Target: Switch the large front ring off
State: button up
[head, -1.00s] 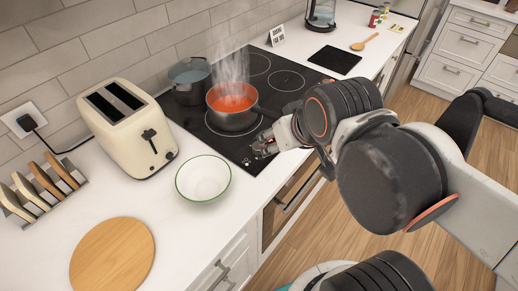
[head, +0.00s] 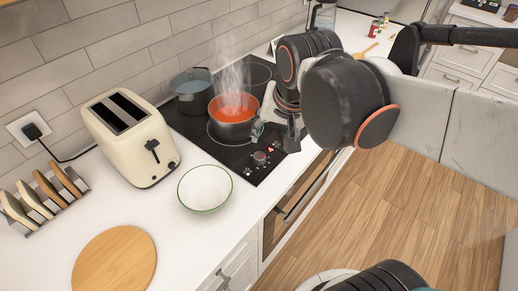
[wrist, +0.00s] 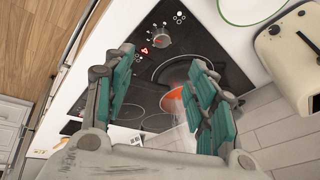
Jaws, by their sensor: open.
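The black hob (head: 227,155) has a round control knob (head: 260,157) near its front left corner. In the wrist view the knob (wrist: 161,40) shows clear of my fingers, with a red lit mark (wrist: 145,50) beside it. A pot of red soup (head: 231,108) steams on the large front ring (head: 215,136). My gripper (wrist: 160,62) is open and empty, with teal pads apart. In the head view my gripper (head: 272,128) hangs over the hob's front, right of the soup pot and beyond the knob. My arm hides part of the hob.
A dark pot (head: 191,92) stands at the back left of the hob. A cream toaster (head: 130,140) and a white bowl (head: 205,188) are left of the hob. A round wooden board (head: 115,262) lies at the front left. The floor (head: 375,215) is clear.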

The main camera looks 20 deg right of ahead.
aim_at(260, 155)
jog(key=w+f+m+g+p, duration=0.25)
jog(key=w+m+g, duration=0.25)
jog(key=w+m, duration=0.5)
jog(key=shift+m, duration=0.4)
jog(key=f+b, duration=0.2)
jog(key=f, duration=0.2)
jog(key=f+b, duration=0.1)
jog(key=f, duration=0.4)
jog(key=s+f+b, duration=0.1)
jog(key=f+b, duration=0.1)
jog(key=f, duration=0.2)
jog(key=shift+f+b, duration=0.3)
jog(key=shift+f, duration=0.05)
jog(key=c, duration=1.1)
